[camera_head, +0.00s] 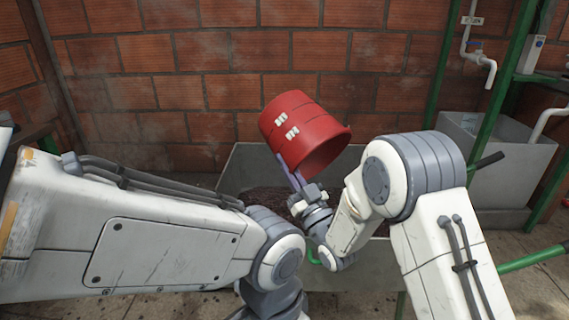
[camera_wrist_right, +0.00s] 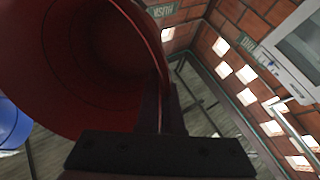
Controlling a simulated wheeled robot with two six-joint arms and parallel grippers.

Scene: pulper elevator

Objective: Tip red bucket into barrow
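The red bucket (camera_head: 300,130) is held in the air above the grey barrow (camera_head: 245,160), tipped with its mouth toward the lower right. My right gripper (camera_head: 291,172) is shut on the bucket's wall near the rim. In the right wrist view, the fingers (camera_wrist_right: 160,110) pinch the wall of the bucket (camera_wrist_right: 85,60), and its inside looks dark red with no contents that I can make out. Dark brown material lies in the barrow's tray. My arms hide much of the barrow. My left arm crosses the lower left; its gripper is out of view.
A brick wall (camera_head: 180,85) stands close behind the barrow. A grey sink (camera_head: 500,150) with pipes and a tap (camera_head: 485,60) is at the right, beside green posts (camera_head: 500,90). A green bar (camera_head: 535,258) is at the lower right. A blue object (camera_wrist_right: 12,125) shows in the right wrist view.

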